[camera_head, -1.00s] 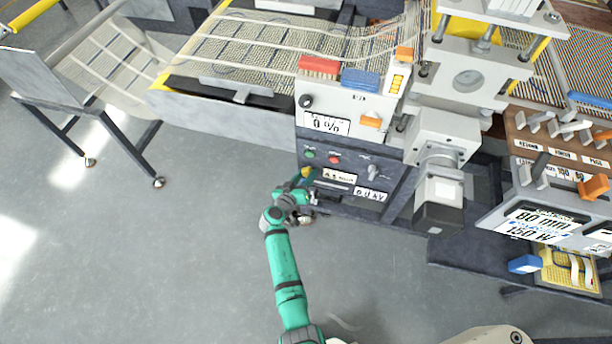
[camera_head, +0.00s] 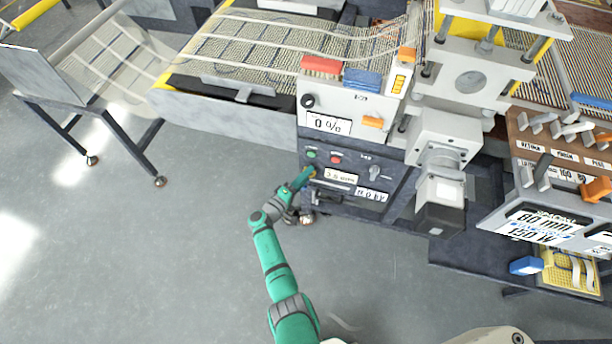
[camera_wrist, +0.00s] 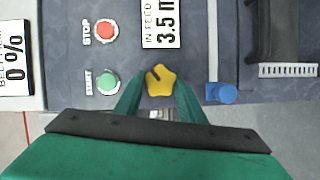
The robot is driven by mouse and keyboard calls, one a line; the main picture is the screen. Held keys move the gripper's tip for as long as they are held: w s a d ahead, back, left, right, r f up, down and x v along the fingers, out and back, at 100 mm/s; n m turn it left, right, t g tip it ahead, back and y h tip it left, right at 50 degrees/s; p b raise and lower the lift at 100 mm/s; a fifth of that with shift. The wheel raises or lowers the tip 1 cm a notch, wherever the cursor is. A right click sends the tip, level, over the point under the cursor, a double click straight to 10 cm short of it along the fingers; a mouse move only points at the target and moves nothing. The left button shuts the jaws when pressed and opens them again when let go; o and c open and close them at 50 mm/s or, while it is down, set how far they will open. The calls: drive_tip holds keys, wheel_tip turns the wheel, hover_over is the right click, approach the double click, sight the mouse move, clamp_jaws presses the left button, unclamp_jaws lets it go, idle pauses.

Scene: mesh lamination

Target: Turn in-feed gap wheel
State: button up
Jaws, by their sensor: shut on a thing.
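The in-feed gap wheel is a yellow lobed knob (camera_wrist: 161,80) with a dark pointer mark, on the dark front panel in the wrist view. My gripper (camera_wrist: 158,92) is shut on it, with a green finger on each side. Beside the wheel, a display (camera_wrist: 162,22) labelled "IN FEED" reads 3.5, its unit cut off. In the head view my gripper (camera_head: 306,176) meets the lower left of the panel and mostly hides the wheel. The in-feed display (camera_head: 341,175) sits just to its right.
A green START button (camera_wrist: 107,82) and a red STOP button (camera_wrist: 104,31) are close to my gripper. A blue knob (camera_wrist: 222,93) is on its other side. A 0 % display (camera_head: 328,123) is above the panel.

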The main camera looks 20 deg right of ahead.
drive_tip(key=n, duration=0.2)
drive_tip(key=n+t+h, duration=0.1)
drive_tip(key=n, duration=0.2)
drive_tip(key=shift+f+h, duration=0.15)
drive_tip(key=shift+h, duration=0.15)
drive_tip(key=shift+n, duration=0.3)
drive_tip(key=o, duration=1.1)
drive_tip(key=shift+c, duration=0.2)
drive_tip(key=v, duration=1.1)
drive_tip(key=shift+d+f, duration=0.15)
drive_tip(key=shift+d, duration=0.05)
